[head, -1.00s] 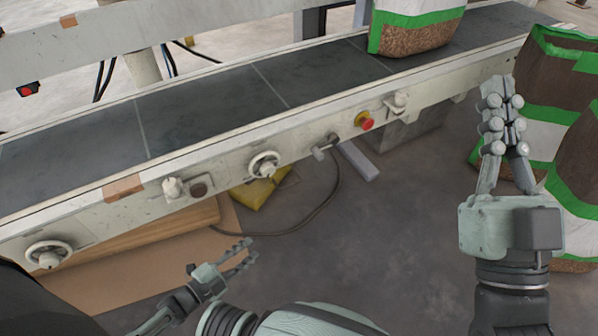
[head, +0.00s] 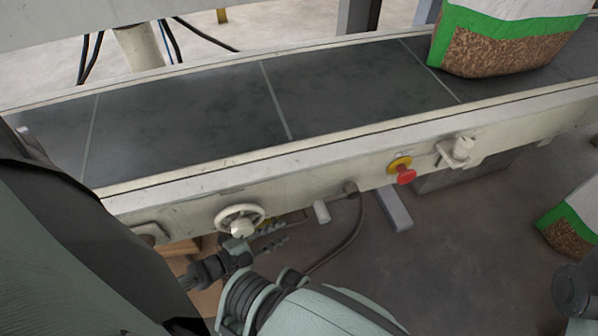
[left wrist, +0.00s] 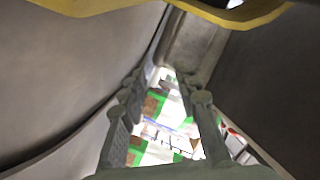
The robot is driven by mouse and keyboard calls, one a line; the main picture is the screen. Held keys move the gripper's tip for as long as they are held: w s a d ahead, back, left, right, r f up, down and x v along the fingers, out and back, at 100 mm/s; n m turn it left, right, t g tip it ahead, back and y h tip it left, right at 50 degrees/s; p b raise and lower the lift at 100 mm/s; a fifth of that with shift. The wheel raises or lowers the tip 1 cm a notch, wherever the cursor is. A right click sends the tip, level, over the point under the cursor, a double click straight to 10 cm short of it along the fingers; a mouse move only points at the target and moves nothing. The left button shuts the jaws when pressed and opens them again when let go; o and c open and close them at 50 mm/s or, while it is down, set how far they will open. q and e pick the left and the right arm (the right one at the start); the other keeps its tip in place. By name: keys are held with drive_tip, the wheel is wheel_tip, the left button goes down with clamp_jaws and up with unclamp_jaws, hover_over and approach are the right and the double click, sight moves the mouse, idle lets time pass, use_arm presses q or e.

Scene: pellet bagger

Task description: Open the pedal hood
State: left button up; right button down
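A yellow edge (left wrist: 205,10), which looks like part of the pedal hood, curves across the top of the left wrist view. In the head view the hood is almost wholly hidden under the conveyor and behind my left gripper, so I cannot tell its lid position. My left gripper (head: 275,236) is low, below the conveyor's front rail, just under a white handwheel. In the left wrist view its fingers (left wrist: 165,105) stand apart with nothing between them. I cannot tell whether they touch the hood. My right gripper is not in view.
The conveyor (head: 340,90) crosses the view, with a pellet bag (head: 510,45) on it. Its front rail carries the handwheel (head: 240,219) and a red stop button (head: 405,175). A cable hangs below. Another bag (head: 570,232) stands on the floor at right.

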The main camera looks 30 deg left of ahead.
sight(296, 223)
use_arm(q)
drive_tip(key=b+x, duration=0.1)
drive_tip(key=x, duration=0.5)
drive_tip(key=shift+w+d, duration=0.15)
drive_tip(key=shift+w, duration=0.2)
clamp_jaws()
